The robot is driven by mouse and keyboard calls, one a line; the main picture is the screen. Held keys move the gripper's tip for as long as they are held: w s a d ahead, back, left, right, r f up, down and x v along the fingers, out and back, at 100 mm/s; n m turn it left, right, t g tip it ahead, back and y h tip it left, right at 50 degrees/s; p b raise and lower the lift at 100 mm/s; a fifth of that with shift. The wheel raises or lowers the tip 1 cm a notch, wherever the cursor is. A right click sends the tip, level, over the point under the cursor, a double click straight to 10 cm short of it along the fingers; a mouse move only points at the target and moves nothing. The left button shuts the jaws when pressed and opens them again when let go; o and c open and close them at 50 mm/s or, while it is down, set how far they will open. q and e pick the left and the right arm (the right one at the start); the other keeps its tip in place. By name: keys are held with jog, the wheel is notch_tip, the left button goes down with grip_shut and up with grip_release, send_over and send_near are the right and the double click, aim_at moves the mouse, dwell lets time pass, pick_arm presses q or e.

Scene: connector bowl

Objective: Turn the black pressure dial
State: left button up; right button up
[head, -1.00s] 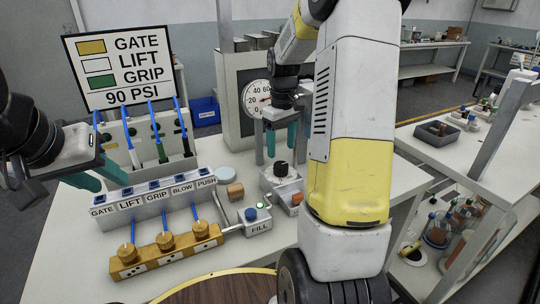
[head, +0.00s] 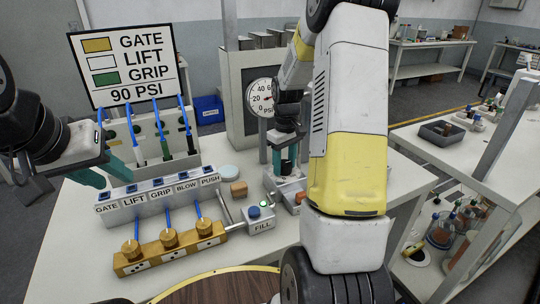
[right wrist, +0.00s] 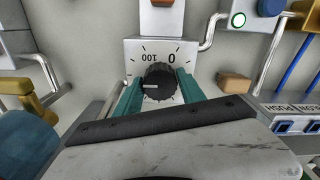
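The black pressure dial (right wrist: 159,84) sits on a white scale plate in the right wrist view, its white mark pointing left in the picture, near the 100 side. My right gripper (head: 284,162) points down over it. Its teal fingers (right wrist: 160,92) stand on either side of the dial and appear to be shut on it. In the head view the gripper hides the dial. The round PSI gauge (head: 261,98) stands behind; its reading is too small to tell. My left gripper (head: 106,173) is open and empty at the left, above the table.
A sign (head: 126,68) reads 90 PSI. A labelled valve block (head: 158,200), a brass manifold (head: 170,248) with blue tubes and a FILL box (head: 260,221) with a blue button stand left of the dial. A wooden block (head: 239,188) lies near the dial.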

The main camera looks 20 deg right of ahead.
jog(key=c, duration=0.8)
jog(key=shift+c, duration=0.2)
jog(key=shift+m, duration=0.3)
jog(key=shift+m, duration=2.6)
jog(key=o, duration=1.4)
jog(key=shift+c, duration=0.2)
